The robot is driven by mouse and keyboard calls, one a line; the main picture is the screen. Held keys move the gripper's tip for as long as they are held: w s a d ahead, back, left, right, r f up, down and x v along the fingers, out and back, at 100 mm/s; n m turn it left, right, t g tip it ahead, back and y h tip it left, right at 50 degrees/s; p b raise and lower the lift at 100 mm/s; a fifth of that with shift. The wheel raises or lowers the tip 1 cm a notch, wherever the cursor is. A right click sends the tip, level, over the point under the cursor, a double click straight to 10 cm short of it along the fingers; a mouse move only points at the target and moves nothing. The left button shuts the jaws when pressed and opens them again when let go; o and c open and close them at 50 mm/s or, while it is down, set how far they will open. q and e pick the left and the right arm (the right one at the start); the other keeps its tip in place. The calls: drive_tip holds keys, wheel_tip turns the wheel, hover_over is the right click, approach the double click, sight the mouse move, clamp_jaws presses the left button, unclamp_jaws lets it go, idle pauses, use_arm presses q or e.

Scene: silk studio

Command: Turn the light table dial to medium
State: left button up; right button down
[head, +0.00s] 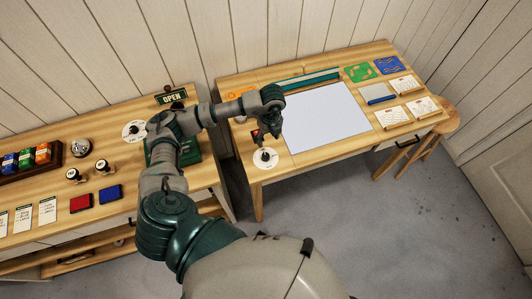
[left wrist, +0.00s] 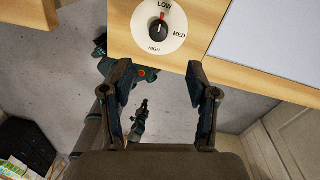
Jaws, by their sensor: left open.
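The light table dial is a black knob (left wrist: 159,28) on a white round plate marked LOW, MED and HIGH. In the left wrist view its red mark points up towards LOW. In the head view the dial (head: 265,157) sits at the near left corner of the light table, left of the pale glowing panel (head: 325,118). My left gripper (left wrist: 161,72) is open and empty, its two fingers apart. In the left wrist view its fingertips lie just below the dial, beyond the table edge in the picture, and do not touch the knob.
On the wooden light table are cards (head: 392,117), a green tile (head: 359,73) and a blue tile (head: 389,65). A stool (head: 446,122) stands at its right. The left counter holds stamps, ink pads (head: 110,194) and an OPEN sign (head: 171,98). A gap separates the two tables.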

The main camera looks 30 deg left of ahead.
sight(265, 155)
use_arm(q)
drive_tip(key=f, duration=0.8)
drive_tip(key=f+p, duration=0.1)
drive_tip(key=f, duration=0.3)
drive_tip(key=shift+s+a+f, duration=0.2)
drive_tip(key=shift+s+a, duration=0.15)
drive_tip(key=shift+a, duration=0.05)
drive_tip(key=shift+d, duration=0.1)
drive_tip(key=shift+c, duration=1)
clamp_jaws()
